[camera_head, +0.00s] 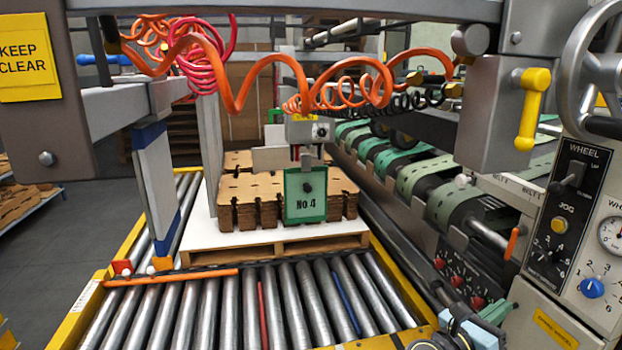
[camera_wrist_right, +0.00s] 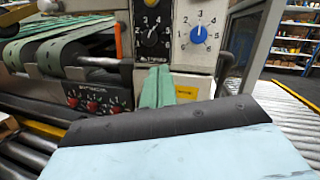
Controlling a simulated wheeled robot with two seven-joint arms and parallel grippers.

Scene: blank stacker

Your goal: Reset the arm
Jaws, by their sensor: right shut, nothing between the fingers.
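My right gripper (camera_head: 494,313) is at the bottom right of the head view, low beside the machine's control side. Its light blue wrist housing and green fingers show there. In the right wrist view the green fingers of the right gripper (camera_wrist_right: 158,88) are together and hold nothing. They point toward the machine's control panel (camera_wrist_right: 180,35); whether they touch it I cannot tell, but they look apart from it. My left gripper is not in view.
A roller conveyor (camera_head: 205,310) runs along the front. A pallet (camera_head: 310,243) with stacked brown cardboard blanks (camera_head: 250,205) stands on it, behind a green "No.4" plate (camera_head: 305,195). The machine with green belts (camera_head: 415,175) and the control panel (camera_head: 575,230) bound the right. Orange coiled hoses (camera_head: 235,95) hang above.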

